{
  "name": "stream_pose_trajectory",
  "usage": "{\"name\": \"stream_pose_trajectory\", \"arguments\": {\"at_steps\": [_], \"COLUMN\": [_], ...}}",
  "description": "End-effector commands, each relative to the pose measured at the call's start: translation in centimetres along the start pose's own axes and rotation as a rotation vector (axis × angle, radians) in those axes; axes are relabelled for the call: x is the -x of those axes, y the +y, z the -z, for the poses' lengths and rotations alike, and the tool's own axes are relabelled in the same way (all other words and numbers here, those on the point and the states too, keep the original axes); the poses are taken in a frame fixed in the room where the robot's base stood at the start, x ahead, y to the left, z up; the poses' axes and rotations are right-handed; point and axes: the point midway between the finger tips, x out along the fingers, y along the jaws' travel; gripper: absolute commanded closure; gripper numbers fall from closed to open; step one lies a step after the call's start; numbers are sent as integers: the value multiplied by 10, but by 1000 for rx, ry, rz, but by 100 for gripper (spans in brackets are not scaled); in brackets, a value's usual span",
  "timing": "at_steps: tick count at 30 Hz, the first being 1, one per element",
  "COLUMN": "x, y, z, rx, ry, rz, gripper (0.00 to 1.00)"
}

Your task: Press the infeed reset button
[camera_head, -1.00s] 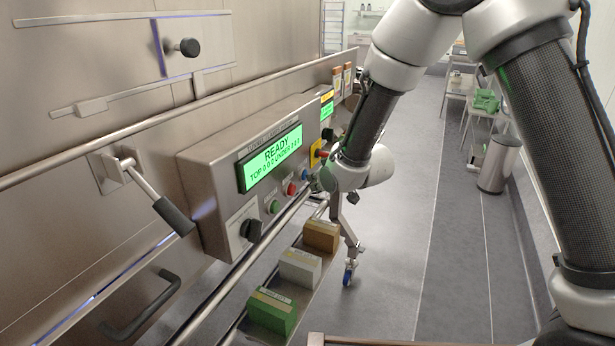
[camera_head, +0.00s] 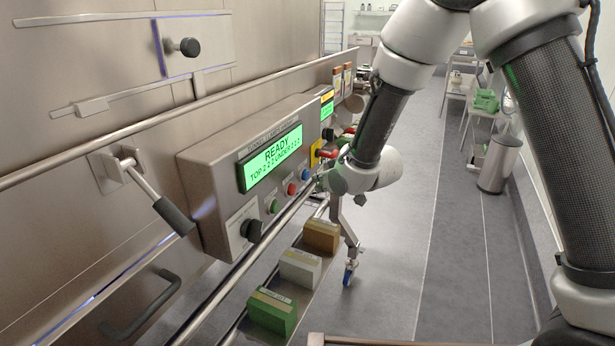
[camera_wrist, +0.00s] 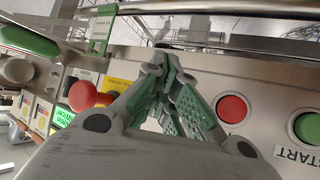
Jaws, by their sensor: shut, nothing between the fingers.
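The control panel (camera_head: 216,170) carries a green button (camera_head: 274,206), a red button (camera_head: 292,188) and a blue button (camera_head: 305,174) under a lit "READY" display (camera_head: 270,158). No label reading infeed reset is legible. My gripper (camera_head: 320,180) is beside the panel, just right of the blue button; contact cannot be told. In the wrist view my gripper (camera_wrist: 160,66) has its fingertips together and empty. That view shows the red button (camera_wrist: 232,108) and the green START button (camera_wrist: 307,127) upside down, right of the fingers. The blue button is not visible there, likely hidden behind the gripper.
A red mushroom knob (camera_wrist: 88,95) on a yellow plate stands out close left of the fingers in the wrist view. A metal rail (camera_head: 270,237) runs below the buttons. Green, white and brown boxes stand on a low shelf.

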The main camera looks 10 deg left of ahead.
Motion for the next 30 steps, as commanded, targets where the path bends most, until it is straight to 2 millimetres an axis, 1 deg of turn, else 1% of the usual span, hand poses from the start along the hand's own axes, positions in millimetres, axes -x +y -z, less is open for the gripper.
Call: {"name": "stream_pose_trajectory", "arguments": {"at_steps": [7,21,30], "x": [2,32,35], "y": [2,24,25], "z": [-2,-24,-26], "rx": [0,0,0], "ry": [-1,-2,-1], "rz": [-1,-1,0], "gripper": [100,100,100]}}
